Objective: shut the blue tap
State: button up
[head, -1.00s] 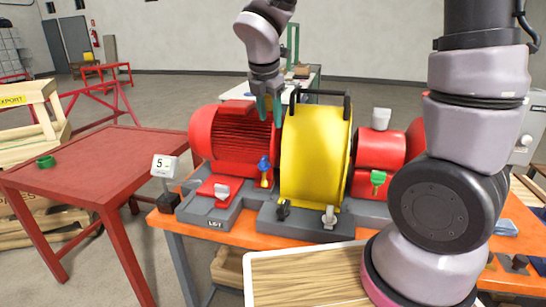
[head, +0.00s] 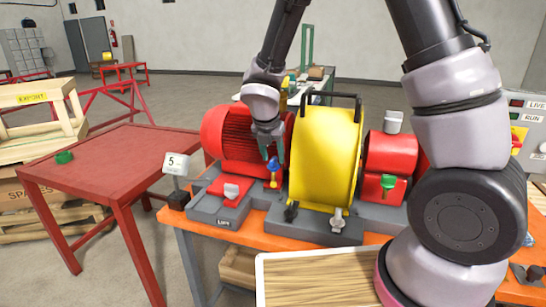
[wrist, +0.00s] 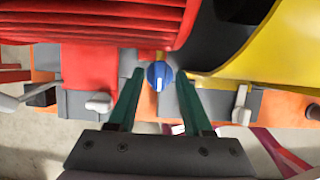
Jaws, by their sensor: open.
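The blue tap (head: 272,165) stands on a small orange-yellow body between the red finned motor and the yellow guard. In the wrist view the blue tap (wrist: 160,75) is a round knob with a white mark pointing toward my gripper. My gripper (head: 272,150) is just above and behind the tap in the head view. In the wrist view my open gripper (wrist: 160,80) has one green finger on each side of the knob, with gaps between the fingers and it. I cannot tell whether the fingertips reach down to its level.
The red motor (head: 230,135) and yellow guard (head: 325,150) stand close on either side of the tap. A green tap (head: 388,182) is on the red pump at right. White-handled levers (head: 231,191) are in front. A red table (head: 110,155) is at left.

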jog(key=shift+w+f, duration=0.1)
jog(key=shift+f, duration=0.2)
grip_shut()
